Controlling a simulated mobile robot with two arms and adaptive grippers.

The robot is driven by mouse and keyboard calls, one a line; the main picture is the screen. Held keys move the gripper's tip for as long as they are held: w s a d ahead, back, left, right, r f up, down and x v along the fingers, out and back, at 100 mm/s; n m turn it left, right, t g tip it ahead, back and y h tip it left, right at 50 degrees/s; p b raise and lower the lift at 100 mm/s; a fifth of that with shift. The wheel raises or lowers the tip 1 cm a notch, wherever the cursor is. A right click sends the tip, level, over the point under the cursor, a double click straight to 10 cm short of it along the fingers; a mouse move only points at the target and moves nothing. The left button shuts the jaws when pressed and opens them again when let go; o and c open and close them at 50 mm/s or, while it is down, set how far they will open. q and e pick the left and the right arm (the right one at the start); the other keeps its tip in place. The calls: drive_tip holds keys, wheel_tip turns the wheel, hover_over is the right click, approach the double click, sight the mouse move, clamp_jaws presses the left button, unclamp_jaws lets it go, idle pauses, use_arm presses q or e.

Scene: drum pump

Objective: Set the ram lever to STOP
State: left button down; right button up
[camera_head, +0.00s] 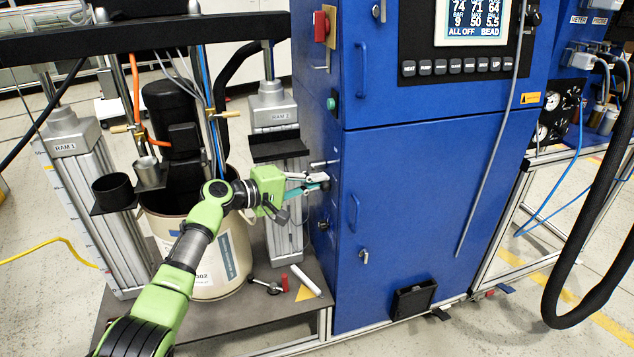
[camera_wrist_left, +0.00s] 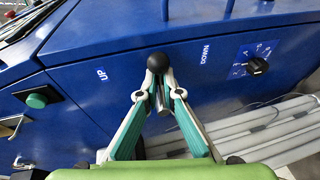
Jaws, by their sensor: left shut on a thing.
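The ram lever has a black ball knob (camera_wrist_left: 158,61) on a metal stem and stands on the blue cabinet's side panel. In the left wrist view it sits between a white UP label (camera_wrist_left: 102,75) and a white DOWN label (camera_wrist_left: 205,54). No STOP label is readable. My left gripper (camera_wrist_left: 156,82) is shut on the lever, its fingers on both sides of the stem just below the knob. In the head view the left gripper (camera_head: 318,182) is at the left side of the blue cabinet, and the lever is mostly hidden by its fingers. My right gripper is not in view.
The same panel carries a green button (camera_wrist_left: 37,100) and a black rotary knob (camera_wrist_left: 257,65). A red switch (camera_head: 321,26) is higher up. The drum (camera_head: 205,250) and ram column (camera_head: 277,115) stand close to my left arm. The cabinet front (camera_head: 420,190) has handles and a hanging cable.

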use_arm(q)
drive_tip(key=c, duration=2.2)
unclamp_jaws()
drive_tip(key=v, duration=1.2)
drive_tip(key=shift+f, duration=0.1)
drive_tip(key=shift+f, duration=0.1)
